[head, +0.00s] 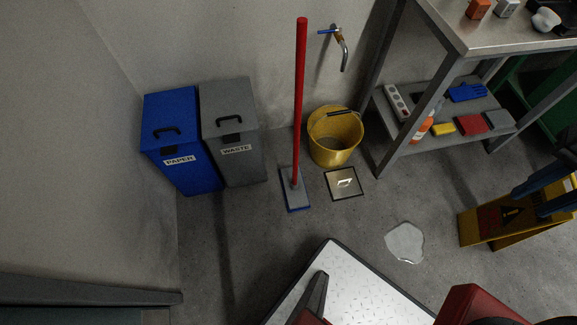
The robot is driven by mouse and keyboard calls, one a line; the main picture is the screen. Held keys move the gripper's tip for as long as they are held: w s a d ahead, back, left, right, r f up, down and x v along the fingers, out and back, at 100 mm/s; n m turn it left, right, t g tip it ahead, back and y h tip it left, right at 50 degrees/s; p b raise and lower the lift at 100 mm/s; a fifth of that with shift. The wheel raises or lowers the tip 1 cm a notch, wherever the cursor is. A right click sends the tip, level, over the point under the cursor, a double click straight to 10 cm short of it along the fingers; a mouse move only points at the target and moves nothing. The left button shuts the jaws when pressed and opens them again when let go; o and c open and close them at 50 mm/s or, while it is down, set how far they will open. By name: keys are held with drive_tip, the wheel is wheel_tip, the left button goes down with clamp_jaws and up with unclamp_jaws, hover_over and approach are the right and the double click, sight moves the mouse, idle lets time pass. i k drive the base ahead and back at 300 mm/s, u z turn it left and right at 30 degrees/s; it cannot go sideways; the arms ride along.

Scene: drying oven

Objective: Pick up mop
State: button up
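The mop has a long red handle (299,100) and a flat grey head with a blue edge (296,197). It stands nearly upright on the floor, left of the yellow bucket, with its head flat on the ground. My gripper (526,203) shows at the right edge as two dark blue fingers, apart and with nothing visible between them. It is well to the right of the mop, in front of a yellow sign in the picture. The rest of the gripper is cut off by the frame.
Blue paper bin (181,150) and grey waste bin (233,150) stand left of the mop. The yellow bucket (335,150), a floor hatch (344,184) and a metal shelf table (470,40) are to its right. A puddle (404,243) and yellow sign (482,226) lie nearer.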

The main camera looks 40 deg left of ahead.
sight(295, 192)
drive_tip(key=u, duration=1.7)
drive_tip(key=k, duration=0.5)
drive_tip(key=u, duration=0.1)
drive_tip(key=i, duration=0.4)
